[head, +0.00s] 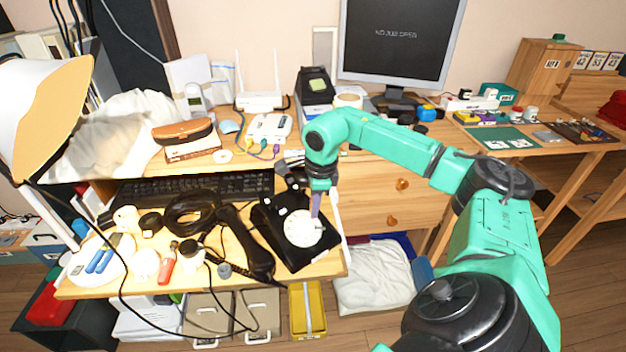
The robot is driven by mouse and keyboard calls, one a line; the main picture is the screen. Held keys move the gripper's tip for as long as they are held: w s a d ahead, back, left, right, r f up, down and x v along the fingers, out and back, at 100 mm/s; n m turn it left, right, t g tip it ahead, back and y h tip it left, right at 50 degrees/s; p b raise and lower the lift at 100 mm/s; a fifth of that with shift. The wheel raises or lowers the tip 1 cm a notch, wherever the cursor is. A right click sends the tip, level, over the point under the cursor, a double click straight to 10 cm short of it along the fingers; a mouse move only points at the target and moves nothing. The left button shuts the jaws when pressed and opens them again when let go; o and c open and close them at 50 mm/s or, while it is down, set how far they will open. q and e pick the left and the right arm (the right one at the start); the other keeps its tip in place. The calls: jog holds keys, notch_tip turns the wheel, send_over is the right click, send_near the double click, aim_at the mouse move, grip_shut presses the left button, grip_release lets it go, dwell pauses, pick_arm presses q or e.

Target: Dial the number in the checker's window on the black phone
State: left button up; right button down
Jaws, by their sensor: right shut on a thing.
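The black phone (270,226) sits on the low pull-out shelf, with a round pale dial (302,229) on its face. Its black handset (246,243) lies off the phone on the left. My right gripper (317,196) is above the dial, pointing down. It is shut on a slim grey-purple stick (316,206) whose lower end overlaps the dial's upper right; I cannot tell whether it touches. I cannot make out a number in a checker's window. My left gripper is not in view.
A coiled black cable (190,212), a red-handled tool (167,264) and several small items crowd the shelf's left. A keyboard (195,188) lies behind. A yellow bin (307,309) stands below the shelf. A white router (260,101) is on the desk behind.

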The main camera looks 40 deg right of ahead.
jog(key=shift+s+f+b, duration=0.25)
jog(key=shift+s+b, duration=0.05)
jog(key=shift+b, duration=0.15)
jog(key=shift+s, duration=0.3)
jog(key=shift+s+f+b, duration=0.1)
jog(key=shift+f+b, duration=0.05)
jog(key=shift+b, duration=0.25)
jog(key=shift+s+f+b, duration=0.15)
jog(key=shift+s+b, duration=0.1)
jog(key=shift+b, duration=0.05)
jog(key=shift+s+a, duration=0.1)
jog(key=shift+a, duration=0.05)
jog(key=shift+s+r+p, duration=0.2)
jog(key=shift+r, duration=0.3)
jog(key=shift+s+r+p, duration=0.15)
jog(key=shift+r+p, duration=0.05)
jog(key=shift+r, duration=0.25)
